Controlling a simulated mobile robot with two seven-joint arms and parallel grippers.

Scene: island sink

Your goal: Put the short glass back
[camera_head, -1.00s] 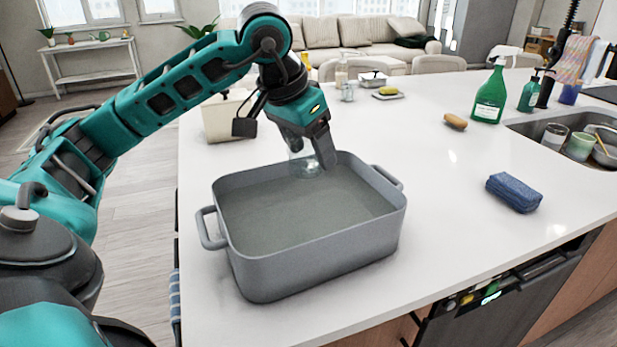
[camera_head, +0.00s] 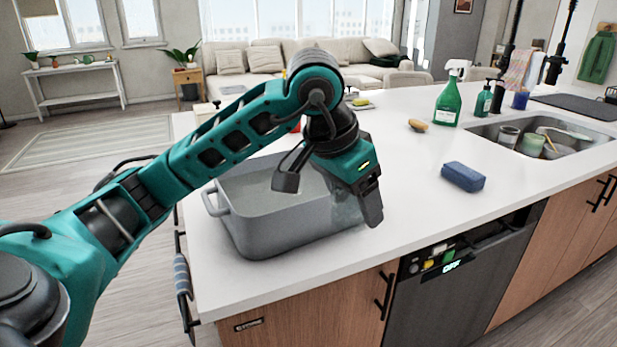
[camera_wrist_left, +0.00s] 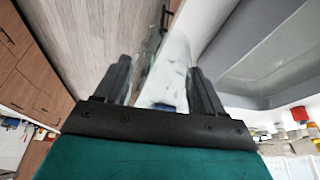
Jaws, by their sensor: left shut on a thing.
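The short glass (camera_wrist_left: 172,62) is clear and hard to make out. In the left wrist view it stands between the two dark fingers of my left gripper (camera_wrist_left: 160,85), which is shut on it. In the head view my left gripper (camera_head: 366,205) points down at the front right corner of the grey basin, and the glass (camera_head: 345,208) shows faintly beside the fingers, in front of the basin's right end. My right gripper is not in view.
The grey basin (camera_head: 270,233) holds water and stands on the white island counter (camera_head: 420,215). A blue cloth-like block (camera_head: 463,177) lies to the right. The sink (camera_head: 590,140) at right holds cups and a bowl. A green spray bottle (camera_head: 447,104) stands behind. The dishwasher front (camera_head: 460,275) is below the counter.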

